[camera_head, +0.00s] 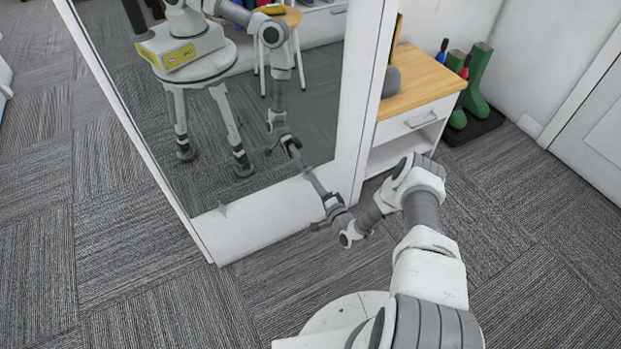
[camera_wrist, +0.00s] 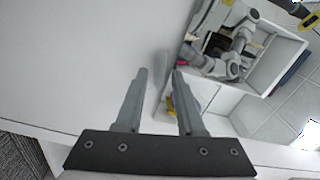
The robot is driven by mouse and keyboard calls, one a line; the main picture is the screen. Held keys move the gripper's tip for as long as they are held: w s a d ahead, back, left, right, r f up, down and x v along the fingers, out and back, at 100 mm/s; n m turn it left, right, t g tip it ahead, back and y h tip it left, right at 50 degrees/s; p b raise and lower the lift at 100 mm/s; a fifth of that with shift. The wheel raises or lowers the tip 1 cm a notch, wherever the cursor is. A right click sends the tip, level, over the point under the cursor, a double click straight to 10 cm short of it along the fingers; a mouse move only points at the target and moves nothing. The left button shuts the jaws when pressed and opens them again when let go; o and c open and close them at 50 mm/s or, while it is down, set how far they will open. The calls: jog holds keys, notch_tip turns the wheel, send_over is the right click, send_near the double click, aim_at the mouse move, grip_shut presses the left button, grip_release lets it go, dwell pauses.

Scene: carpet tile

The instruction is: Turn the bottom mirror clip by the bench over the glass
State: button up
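The tall mirror (camera_head: 255,125) stands in a white frame, its glass above a white bottom panel (camera_head: 275,210). My gripper (camera_wrist: 159,73) is open, with a gap between its two fingers. In the head view my gripper (camera_head: 325,203) is low, in front of the bottom panel near the bench-side corner. A slim grey piece, seemingly the bench-side clip (camera_wrist: 162,68), shows between the fingertips at the glass edge; I cannot tell whether they touch it. In the head view my gripper and wrist hide that spot. Another small grey clip (camera_head: 222,209) shows at the lower left.
A bench (camera_head: 420,85) with a wooden top and white drawer stands right of the mirror. Green boots (camera_head: 475,85) stand on a dark tray (camera_head: 473,127) beyond it. Carpet in front of the mirror is clear. The glass reflects my body and a stool.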

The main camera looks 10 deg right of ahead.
jog(key=shift+w, duration=0.15)
grip_shut()
dwell(0.4)
jog(key=shift+n, duration=7.8)
jog(key=shift+w, duration=0.1)
